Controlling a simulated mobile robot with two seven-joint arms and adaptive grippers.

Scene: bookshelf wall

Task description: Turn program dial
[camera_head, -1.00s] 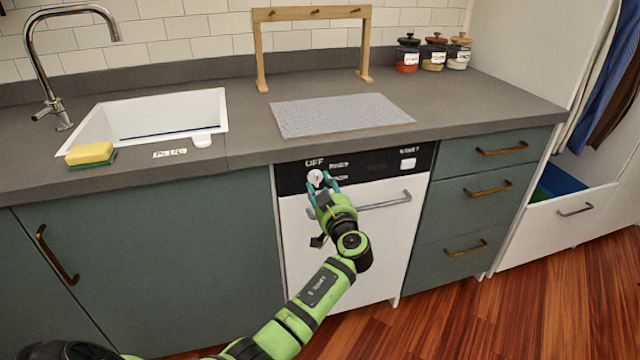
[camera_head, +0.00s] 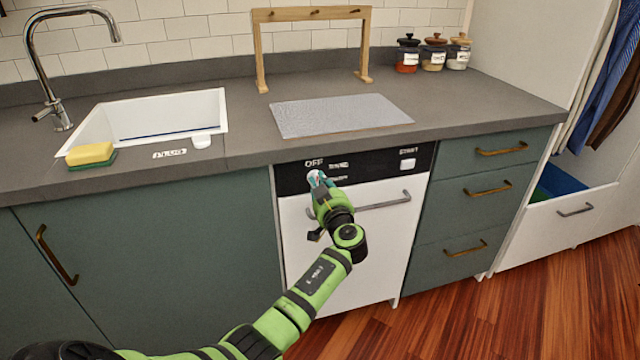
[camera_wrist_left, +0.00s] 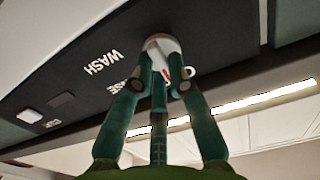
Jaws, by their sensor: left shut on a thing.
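The program dial (camera_head: 312,175) is a white knob on the black control panel (camera_head: 372,167) of the white dishwasher, just below the word OFF. In the left wrist view the dial (camera_wrist_left: 160,44) shows a red mark between my fingers. My left gripper (camera_head: 319,180) is at the panel, its teal fingers shut on the dial from both sides. The fingers of this gripper (camera_wrist_left: 164,82) also show in the left wrist view. They partly hide the dial and one printed label; WASH is readable. My right gripper is not in view.
A white start button (camera_head: 407,164) is on the right of the panel. The dishwasher handle (camera_head: 385,202) runs just right of my left wrist. The grey counter (camera_head: 240,155) overhangs the panel. Green drawers (camera_head: 480,189) stand to the right.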

